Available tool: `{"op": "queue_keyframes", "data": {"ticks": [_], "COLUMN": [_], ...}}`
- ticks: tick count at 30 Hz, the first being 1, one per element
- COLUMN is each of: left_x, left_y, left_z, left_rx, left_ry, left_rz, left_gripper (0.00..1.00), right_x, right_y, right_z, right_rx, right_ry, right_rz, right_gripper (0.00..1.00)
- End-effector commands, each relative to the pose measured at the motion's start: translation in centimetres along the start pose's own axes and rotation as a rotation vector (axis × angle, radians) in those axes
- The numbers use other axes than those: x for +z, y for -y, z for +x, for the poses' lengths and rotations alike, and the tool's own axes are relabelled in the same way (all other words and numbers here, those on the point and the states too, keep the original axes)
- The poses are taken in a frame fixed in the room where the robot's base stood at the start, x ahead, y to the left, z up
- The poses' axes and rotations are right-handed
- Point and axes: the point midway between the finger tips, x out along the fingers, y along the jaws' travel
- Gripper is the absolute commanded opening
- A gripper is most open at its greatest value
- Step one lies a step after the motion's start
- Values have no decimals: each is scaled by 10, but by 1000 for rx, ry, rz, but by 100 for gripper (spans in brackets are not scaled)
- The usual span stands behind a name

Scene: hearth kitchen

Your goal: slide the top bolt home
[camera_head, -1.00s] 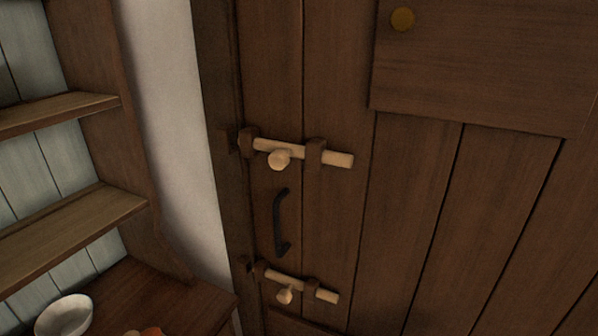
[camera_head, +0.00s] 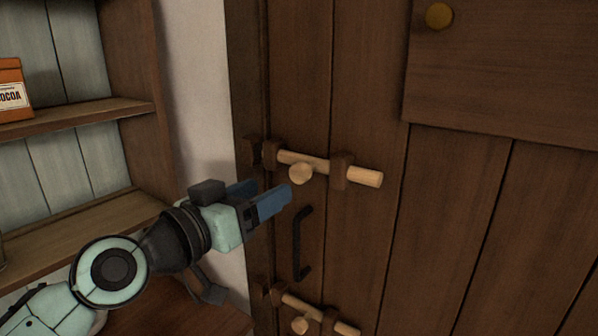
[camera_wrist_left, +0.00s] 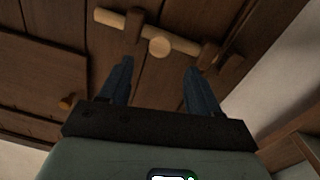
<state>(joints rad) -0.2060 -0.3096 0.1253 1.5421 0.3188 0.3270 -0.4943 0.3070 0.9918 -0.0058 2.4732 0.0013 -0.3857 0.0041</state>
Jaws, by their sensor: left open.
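The top bolt (camera_head: 325,165) is a pale wooden bar with a round knob (camera_head: 301,174), lying across the brown plank door. Its bar passes through a dark bracket (camera_head: 340,171), and a long length sticks out to the right. Its left end is at the dark bracket near the door's edge, beside the keeper (camera_head: 255,151) on the frame. My left gripper (camera_head: 266,192) is open and empty, just below and left of the knob. In the left wrist view, the knob (camera_wrist_left: 160,47) shows beyond and between the open fingertips (camera_wrist_left: 158,67), apart from them.
A black handle (camera_head: 300,243) sits below the top bolt, and a lower bolt (camera_head: 322,312) below that. Shelves (camera_head: 75,113) with a cocoa box (camera_head: 10,92) stand at the left. A brass-coloured knob (camera_head: 439,16) is on the upper panel.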

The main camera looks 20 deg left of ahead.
Motion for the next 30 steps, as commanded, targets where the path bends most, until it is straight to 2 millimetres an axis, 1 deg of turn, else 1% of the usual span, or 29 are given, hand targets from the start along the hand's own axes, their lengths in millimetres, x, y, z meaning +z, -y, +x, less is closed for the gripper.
{"op": "queue_keyframes", "data": {"ticks": [1,6,9,12,15,18,26,29,30], "left_x": [-1,-2,-1,-2,-1,0,1,1,1], "left_y": [0,0,0,0,0,0,0,1,0], "left_z": [14,50,67,80,88,92,93,93,93], "left_rx": [1,1,1,0,0,-1,-1,-1,-1], "left_ry": [4,3,2,0,1,1,1,1,1], "left_rz": [-1,-1,-2,-1,-1,-1,-1,-1,-1], "left_gripper": [63,63,63,63,63,63,63,33,20], "right_x": [-1,-2,-3,-4,-5,-5,-5,-5,-5], "right_y": [2,7,10,12,13,13,13,13,13], "right_z": [-6,-18,-24,-29,-32,-32,-32,-32,-32], "right_rx": [-1,-2,-3,-4,-4,-5,-4,-4,-4], "right_ry": [-2,-7,-10,-12,-13,-14,-13,-13,-13], "right_rz": [-1,-2,-3,-4,-4,-5,-4,-4,-4], "right_gripper": [0,0,0,0,0,0,0,0,0]}}
